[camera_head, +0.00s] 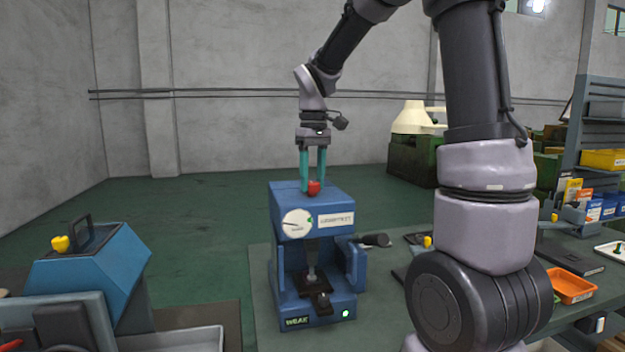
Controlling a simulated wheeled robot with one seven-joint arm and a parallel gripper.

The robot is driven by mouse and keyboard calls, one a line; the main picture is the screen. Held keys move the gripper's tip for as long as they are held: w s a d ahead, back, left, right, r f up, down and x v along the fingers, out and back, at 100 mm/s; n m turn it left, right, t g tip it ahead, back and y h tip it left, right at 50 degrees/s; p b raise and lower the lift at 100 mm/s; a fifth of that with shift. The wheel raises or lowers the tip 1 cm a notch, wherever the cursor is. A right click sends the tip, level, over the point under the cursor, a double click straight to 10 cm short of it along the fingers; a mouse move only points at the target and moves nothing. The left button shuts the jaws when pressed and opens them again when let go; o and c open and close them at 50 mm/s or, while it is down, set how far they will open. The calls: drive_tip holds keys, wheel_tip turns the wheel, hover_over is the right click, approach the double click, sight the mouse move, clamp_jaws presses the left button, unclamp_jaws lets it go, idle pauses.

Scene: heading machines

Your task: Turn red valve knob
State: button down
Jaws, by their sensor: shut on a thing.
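The red valve knob (314,188) sits on top of a blue machine (280,268) with a white dial on its front. My gripper (313,187) reaches straight down from above with two teal fingers. The fingers stand on either side of the knob, and the gripper is shut on it.
Another blue machine (90,265) with a yellow knob (60,244) stands at the left. A dark handle (376,240) sticks out right of the central machine. An orange tray (571,285) lies on the bench at the right.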

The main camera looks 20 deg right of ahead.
sight(313, 182)
drive_tip(key=shift+r, duration=0.1)
idle(0.4)
drive_tip(key=shift+c, duration=1.7)
unclamp_jaws()
wheel_tip(313, 182, up, 11)
drive_tip(key=shift+d, duration=0.15)
